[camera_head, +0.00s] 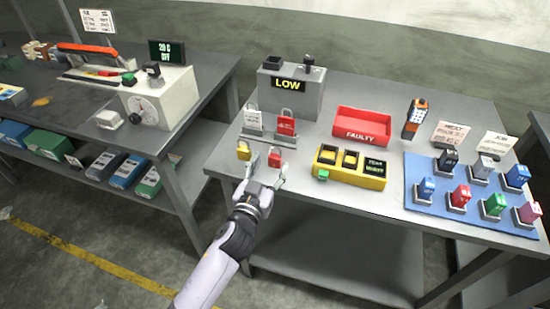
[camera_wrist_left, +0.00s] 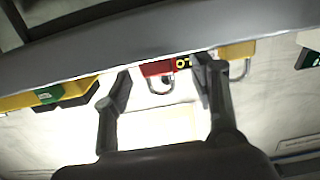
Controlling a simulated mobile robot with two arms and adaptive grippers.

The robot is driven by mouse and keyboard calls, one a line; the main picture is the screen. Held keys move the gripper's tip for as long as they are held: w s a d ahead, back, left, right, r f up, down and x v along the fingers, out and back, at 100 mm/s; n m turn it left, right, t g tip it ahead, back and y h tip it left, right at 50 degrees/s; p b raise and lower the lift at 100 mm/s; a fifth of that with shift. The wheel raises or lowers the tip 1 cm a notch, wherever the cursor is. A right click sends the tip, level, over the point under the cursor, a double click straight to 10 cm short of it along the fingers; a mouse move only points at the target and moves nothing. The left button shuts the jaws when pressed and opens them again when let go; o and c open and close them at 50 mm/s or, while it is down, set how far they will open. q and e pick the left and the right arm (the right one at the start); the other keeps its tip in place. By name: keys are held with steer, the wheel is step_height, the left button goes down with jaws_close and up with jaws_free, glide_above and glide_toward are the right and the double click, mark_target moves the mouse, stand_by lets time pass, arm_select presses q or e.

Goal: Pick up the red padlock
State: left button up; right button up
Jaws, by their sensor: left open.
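A small red padlock (camera_head: 275,160) lies on the grey table near its front left edge, beside a yellow padlock (camera_head: 244,152). My left gripper (camera_head: 267,168) is open at the red padlock, with a finger to either side in the picture. In the left wrist view, the red padlock (camera_wrist_left: 157,68) shows between the two open fingers (camera_wrist_left: 163,77), its shackle pointing toward the palm. The yellow padlock (camera_wrist_left: 237,50) is just outside the right finger. No grip on the red padlock shows. My right gripper is not in view.
Behind stand a white padlock-shaped piece (camera_head: 253,119) and a red one (camera_head: 286,124), before a grey LOW box (camera_head: 291,96). A yellow tester box (camera_head: 350,169) is close on the right. A red FAULTY bin (camera_head: 363,127) and a blue mat (camera_head: 418,190) are farther right.

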mark_target(274, 161)
arm_select(q)
steer(key=x, duration=0.4)
steer(key=shift+d+f, duration=0.1)
steer(key=shift+d, duration=0.1)
steer(key=shift+s, duration=0.1)
steer(key=shift+c, duration=0.2)
jaws_close()
